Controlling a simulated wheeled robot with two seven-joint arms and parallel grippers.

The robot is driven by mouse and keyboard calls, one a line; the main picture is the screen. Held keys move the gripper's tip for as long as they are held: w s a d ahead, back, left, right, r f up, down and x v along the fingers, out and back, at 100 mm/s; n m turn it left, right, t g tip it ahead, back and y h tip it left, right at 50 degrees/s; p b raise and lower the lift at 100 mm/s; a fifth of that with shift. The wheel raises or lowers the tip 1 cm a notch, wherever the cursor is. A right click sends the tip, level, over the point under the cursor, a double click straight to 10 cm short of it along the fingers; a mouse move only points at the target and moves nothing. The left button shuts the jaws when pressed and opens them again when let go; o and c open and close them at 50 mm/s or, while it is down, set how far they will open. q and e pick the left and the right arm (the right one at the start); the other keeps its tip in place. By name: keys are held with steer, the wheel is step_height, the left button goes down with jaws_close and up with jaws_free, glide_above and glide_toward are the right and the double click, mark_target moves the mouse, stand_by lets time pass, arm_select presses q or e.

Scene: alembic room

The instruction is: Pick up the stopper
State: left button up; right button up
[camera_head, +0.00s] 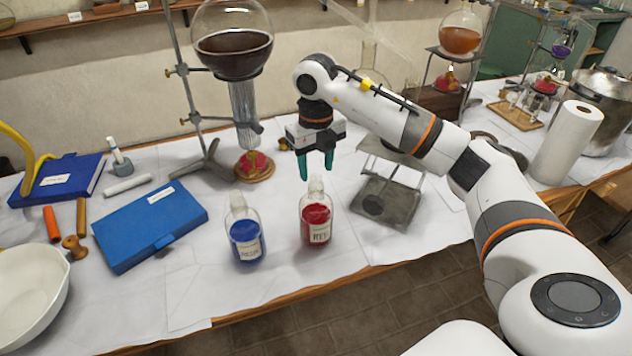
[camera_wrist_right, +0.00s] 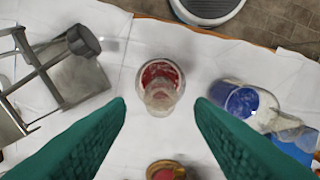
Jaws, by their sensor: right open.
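The bottle of red powder (camera_head: 316,222) stands upright on the white-covered table, its label facing me. A clear glass stopper (camera_head: 316,186) seems to sit in its neck; glass on glass makes its outline hard to tell. My right gripper (camera_head: 316,170) points down just above this bottle, its two green fingers apart and empty. In the right wrist view the red bottle (camera_wrist_right: 158,70) and its clear top (camera_wrist_right: 160,95) lie between the open fingers (camera_wrist_right: 160,105), with no visible contact. My left gripper is in neither view.
A bottle of blue powder (camera_head: 246,241) stands close on the left. A metal stand (camera_head: 388,200) is on the right, and a flask on a clamp stand (camera_head: 233,50) behind. A blue case (camera_head: 150,228) and a white bowl (camera_head: 30,295) lie farther left.

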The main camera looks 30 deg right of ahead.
mark_target(316, 175)
steer(key=shift+f, duration=1.35)
steer(key=c, duration=1)
jaws_close()
step_height(316, 175, up, 9)
steer(key=shift+r, duration=0.2)
steer(key=shift+r+p, duration=1.35)
steer(key=shift+r, duration=0.5)
